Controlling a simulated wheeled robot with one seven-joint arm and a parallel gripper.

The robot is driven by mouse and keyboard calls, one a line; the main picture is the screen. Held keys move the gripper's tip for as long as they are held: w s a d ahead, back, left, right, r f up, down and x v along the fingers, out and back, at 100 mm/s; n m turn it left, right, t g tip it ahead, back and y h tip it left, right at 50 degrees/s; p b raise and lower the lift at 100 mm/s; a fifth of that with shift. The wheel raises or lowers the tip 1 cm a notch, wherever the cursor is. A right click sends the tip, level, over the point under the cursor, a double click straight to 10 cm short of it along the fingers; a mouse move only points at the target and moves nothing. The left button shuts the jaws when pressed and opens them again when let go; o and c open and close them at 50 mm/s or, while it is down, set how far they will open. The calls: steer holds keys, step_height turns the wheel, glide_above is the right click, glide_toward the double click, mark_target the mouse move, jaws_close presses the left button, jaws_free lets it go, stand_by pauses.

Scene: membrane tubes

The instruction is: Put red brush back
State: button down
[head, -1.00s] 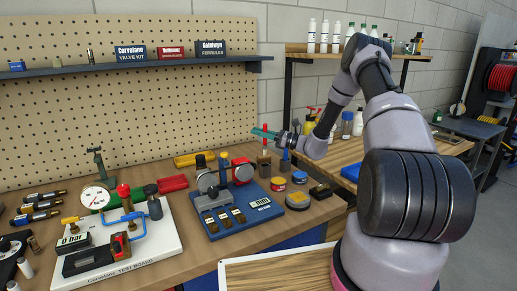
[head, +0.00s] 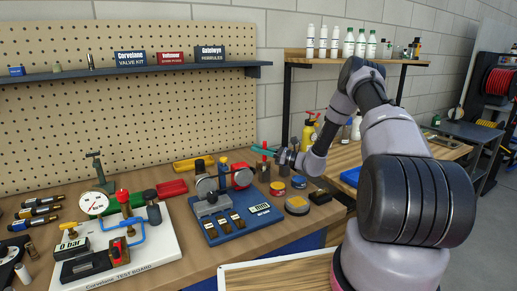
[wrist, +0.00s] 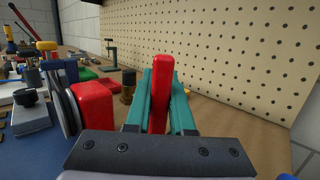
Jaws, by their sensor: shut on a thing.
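My gripper (head: 264,151) has teal fingers and is above the back right of the workbench. It is shut on the red brush (wrist: 161,95), whose red handle stands up between the two fingers in the wrist view. In the head view a small part of the red handle (head: 265,145) shows at the fingers. A brown block-like part (head: 263,172) is directly below the gripper; I cannot tell whether it is the brush's lower end or a holder. The brush's lower end is hidden in the wrist view.
Red (head: 298,182) and yellow-topped (head: 297,205) tins stand in front. A pegboard (head: 130,110) rises behind.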

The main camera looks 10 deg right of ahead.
steer(key=c, duration=0.8)
jaws_free()
steer(key=shift+f, duration=0.1)
